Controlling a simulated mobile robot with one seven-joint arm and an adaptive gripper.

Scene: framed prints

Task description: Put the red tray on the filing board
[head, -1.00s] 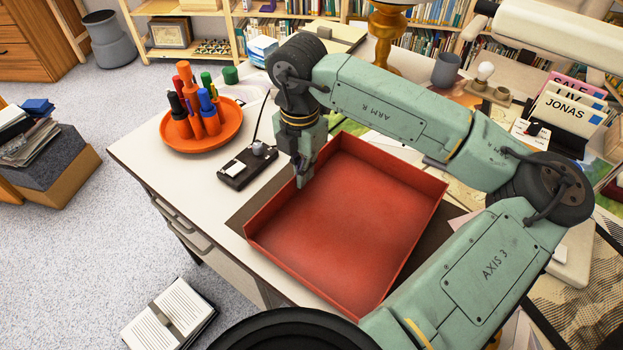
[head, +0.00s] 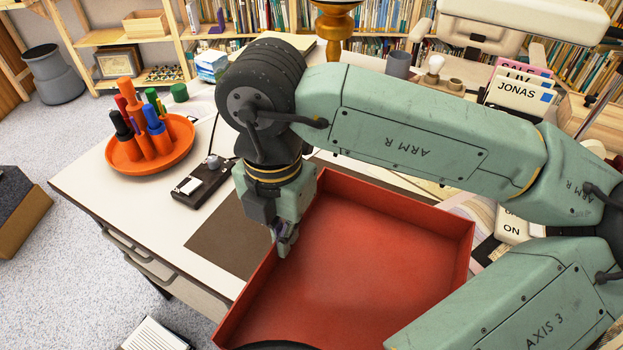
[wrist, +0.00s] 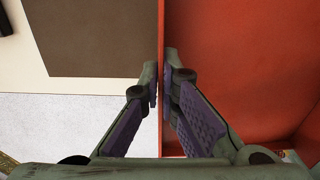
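The red tray (head: 350,255) is a wide, shallow box with low walls. My gripper (head: 286,238) points down at its left wall. In the wrist view, the two fingers of my gripper (wrist: 160,85) are shut on the thin wall of the red tray (wrist: 235,70), one on each side. The tray reaches past the desk's front edge; whether it is clear of the desktop is hard to tell. A flat brown board (head: 232,235) lies on the desk, partly bare left of the tray; I cannot tell if it is the filing board.
An orange dish (head: 165,160) of markers and a black switch box (head: 203,182) stand left on the white desk (head: 95,180). A brass lamp base (head: 335,25), a grey mug (head: 398,64) and name cards (head: 520,92) stand at the back. My arm hides much of the right side.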

